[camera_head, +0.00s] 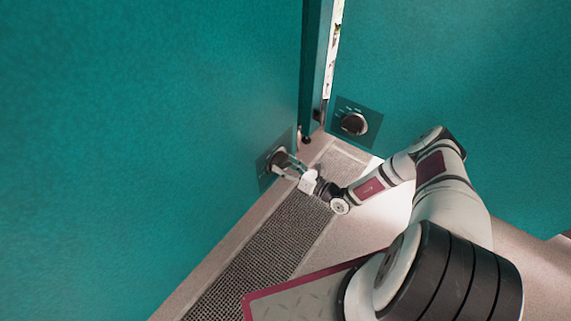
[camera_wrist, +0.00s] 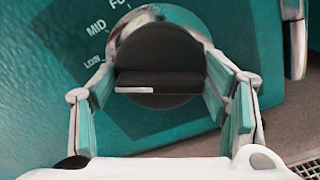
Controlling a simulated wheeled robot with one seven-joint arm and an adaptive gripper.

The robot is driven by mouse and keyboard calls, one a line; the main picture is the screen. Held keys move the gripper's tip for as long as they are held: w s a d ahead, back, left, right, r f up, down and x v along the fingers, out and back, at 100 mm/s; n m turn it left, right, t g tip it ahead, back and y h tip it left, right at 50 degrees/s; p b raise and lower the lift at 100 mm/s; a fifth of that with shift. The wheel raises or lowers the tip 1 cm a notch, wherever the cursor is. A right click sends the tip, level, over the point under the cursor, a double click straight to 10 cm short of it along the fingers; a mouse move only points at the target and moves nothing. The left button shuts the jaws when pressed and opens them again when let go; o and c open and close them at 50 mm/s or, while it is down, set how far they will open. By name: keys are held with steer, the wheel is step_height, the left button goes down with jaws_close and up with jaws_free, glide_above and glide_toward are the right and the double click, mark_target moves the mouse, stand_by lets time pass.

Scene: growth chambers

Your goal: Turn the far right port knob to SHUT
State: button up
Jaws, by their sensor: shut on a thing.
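A round knob (camera_head: 273,163) sits on a dark plate on the teal left wall in the head view. My gripper (camera_head: 287,165) is shut on this knob. In the wrist view the knob (camera_wrist: 160,65) has a chrome rim and a dark grip bar with a short white mark pointing left. My two teal-padded fingers stand on either side of it. No SHUT label is readable. A second knob (camera_head: 354,124) sits on the right wall panel, apart from my gripper.
A dark metal grate (camera_head: 262,235) runs along the floor below the left wall. A teal upright post (camera_head: 313,65) stands between the two wall panels, beside a narrow bright gap. A chrome bar (camera_wrist: 296,45) shows at the wrist view's right edge.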

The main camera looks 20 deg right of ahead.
steer(key=n+p, duration=0.2)
steer(key=n, duration=0.3)
steer(key=shift+n, duration=0.3)
stand_by(0.4)
steer(key=o, duration=0.9)
steer(key=shift+o, duration=0.2)
steer(key=v, duration=1.2)
